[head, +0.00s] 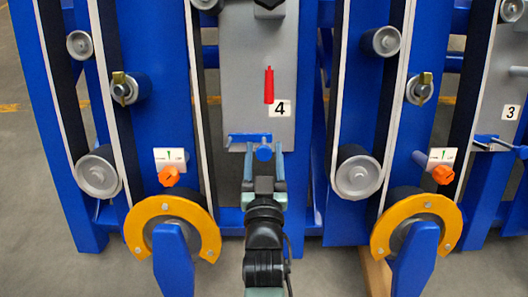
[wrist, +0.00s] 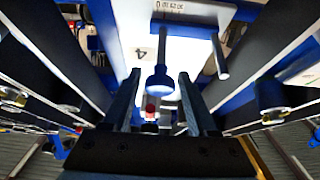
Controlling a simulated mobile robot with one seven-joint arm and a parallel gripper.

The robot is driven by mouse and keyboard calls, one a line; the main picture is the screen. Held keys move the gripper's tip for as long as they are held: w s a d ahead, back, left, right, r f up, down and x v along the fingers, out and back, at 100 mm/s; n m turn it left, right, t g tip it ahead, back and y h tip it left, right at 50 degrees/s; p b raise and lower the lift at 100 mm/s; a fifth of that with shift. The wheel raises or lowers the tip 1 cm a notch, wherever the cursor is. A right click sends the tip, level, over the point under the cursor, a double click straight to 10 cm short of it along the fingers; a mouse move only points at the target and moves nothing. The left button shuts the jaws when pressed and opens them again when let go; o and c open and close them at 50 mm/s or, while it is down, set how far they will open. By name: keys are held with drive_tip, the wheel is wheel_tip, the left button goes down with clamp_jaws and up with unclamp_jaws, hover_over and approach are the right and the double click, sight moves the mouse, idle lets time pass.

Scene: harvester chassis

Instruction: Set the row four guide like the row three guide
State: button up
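The row four panel (head: 240,90) is grey and marked 4. At its lower edge is the row four guide (head: 235,138), a blue bar lying about level, with a round blue knob (head: 264,153) in front. The knob (wrist: 160,82) also shows in the wrist view, beside a grey pin (wrist: 219,55). The row three guide (head: 492,139) is a blue bar at the right edge, sloping down to the right and partly cut off. My gripper (head: 264,165) is open just below the knob. In the wrist view the knob appears between my fingertips (wrist: 159,80), with gaps on both sides; contact is not visible.
A red handle (head: 268,85) points up and down on the row four panel. Blue uprights, belts and rollers (head: 359,174) flank it. Orange knobs (head: 168,176) and yellow curved guards (head: 143,232) stand out on both sides of my arm.

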clamp_jaws()
idle(1.2)
